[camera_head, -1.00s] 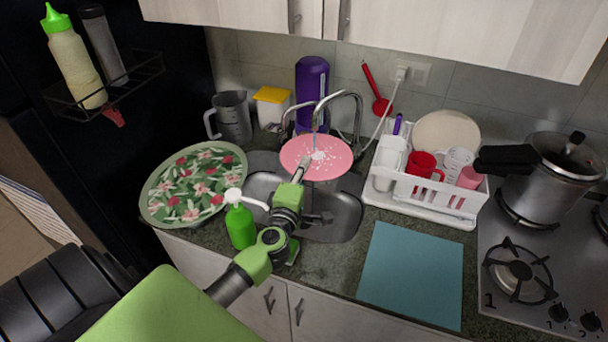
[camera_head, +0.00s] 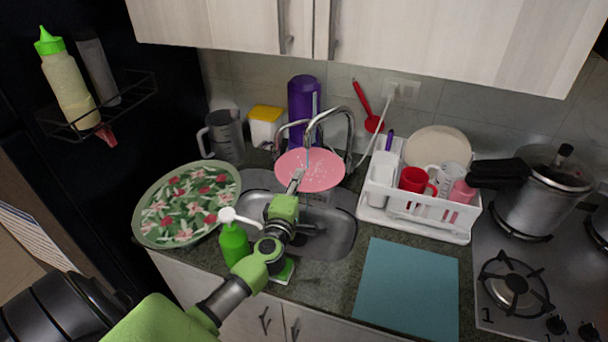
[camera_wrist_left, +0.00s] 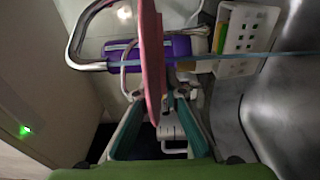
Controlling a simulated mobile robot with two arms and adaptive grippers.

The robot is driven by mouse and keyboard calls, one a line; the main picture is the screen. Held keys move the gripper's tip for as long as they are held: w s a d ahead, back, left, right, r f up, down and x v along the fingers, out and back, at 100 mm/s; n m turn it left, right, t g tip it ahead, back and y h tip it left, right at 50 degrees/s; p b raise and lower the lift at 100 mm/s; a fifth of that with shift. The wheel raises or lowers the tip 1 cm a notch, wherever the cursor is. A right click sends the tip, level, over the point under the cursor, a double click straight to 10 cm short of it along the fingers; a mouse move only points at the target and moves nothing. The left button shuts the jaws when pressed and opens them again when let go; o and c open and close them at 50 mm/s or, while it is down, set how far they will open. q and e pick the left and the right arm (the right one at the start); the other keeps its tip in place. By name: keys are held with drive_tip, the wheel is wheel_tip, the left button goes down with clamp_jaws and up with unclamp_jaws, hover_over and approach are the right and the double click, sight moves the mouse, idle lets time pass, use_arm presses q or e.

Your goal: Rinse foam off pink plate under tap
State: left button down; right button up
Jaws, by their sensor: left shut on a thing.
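The pink plate (camera_head: 325,171) is held up over the sink, under the curved metal tap (camera_head: 349,125). A few small white foam specks show on its upper face. My left gripper (camera_head: 297,181) is shut on the plate's near edge. In the left wrist view the plate (camera_wrist_left: 152,62) shows edge-on between my gripper's fingers (camera_wrist_left: 160,112). A thin bluish water stream (camera_wrist_left: 255,54) runs across that view and meets the plate. The plate's underside is hidden in the head view. My right gripper is out of view.
The steel sink (camera_head: 335,235) lies below the plate. A green soap bottle (camera_head: 233,245) stands close beside my left arm. A floral tray (camera_head: 150,222) is at left, a white dish rack (camera_head: 420,221) at right. The teal mat (camera_head: 407,287) is bare.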

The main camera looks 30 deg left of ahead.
use_arm(q)
drive_tip(key=shift+w+d+p+v, duration=0.1)
drive_tip(key=shift+d+p+v, duration=0.15)
drive_tip(key=shift+v, duration=1.05)
drive_tip(key=shift+w+d+p+v, duration=0.1)
drive_tip(key=shift+d+p+v, duration=0.15)
drive_tip(key=shift+v, duration=1.05)
drive_tip(key=shift+w+d+p+v, duration=0.15)
drive_tip(key=shift+d+v, duration=0.2)
drive_tip(key=shift+v, duration=0.95)
drive_tip(key=s+d+r+p, duration=0.2)
drive_tip(key=s+r+p, duration=0.2)
drive_tip(key=shift+s+d, duration=0.2)
drive_tip(key=shift+d, duration=0.15)
